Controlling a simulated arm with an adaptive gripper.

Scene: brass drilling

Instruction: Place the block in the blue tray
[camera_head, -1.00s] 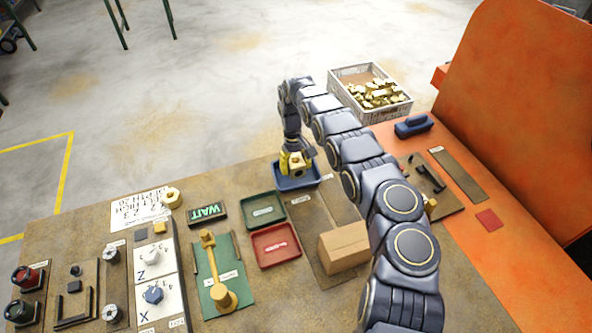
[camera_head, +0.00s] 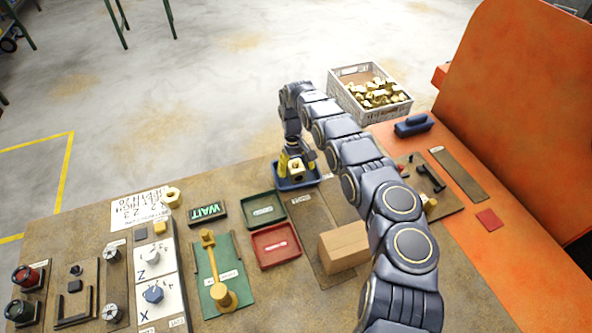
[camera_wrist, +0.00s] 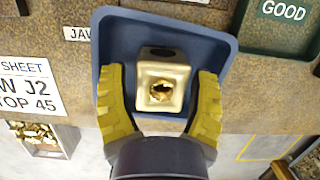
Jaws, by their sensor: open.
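The brass block (camera_wrist: 161,82), with a hole in its face, sits in the blue tray (camera_wrist: 115,28) in the wrist view. In the head view the block (camera_head: 296,170) shows at my gripper, over the blue tray (camera_head: 312,184). My gripper (camera_wrist: 160,92) has its yellow fingers spread, one on each side of the block, with a visible gap on both sides. In the head view my gripper (camera_head: 296,165) is low at the tray, and the arm hides part of the area behind it.
A green tray (camera_head: 264,210) and a red tray (camera_head: 277,246) lie left of the blue tray. A cardboard box (camera_head: 343,247) stands nearer. A crate of brass pieces (camera_head: 370,93) is behind the bench. A lit WAIT sign (camera_head: 206,212) stands further left.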

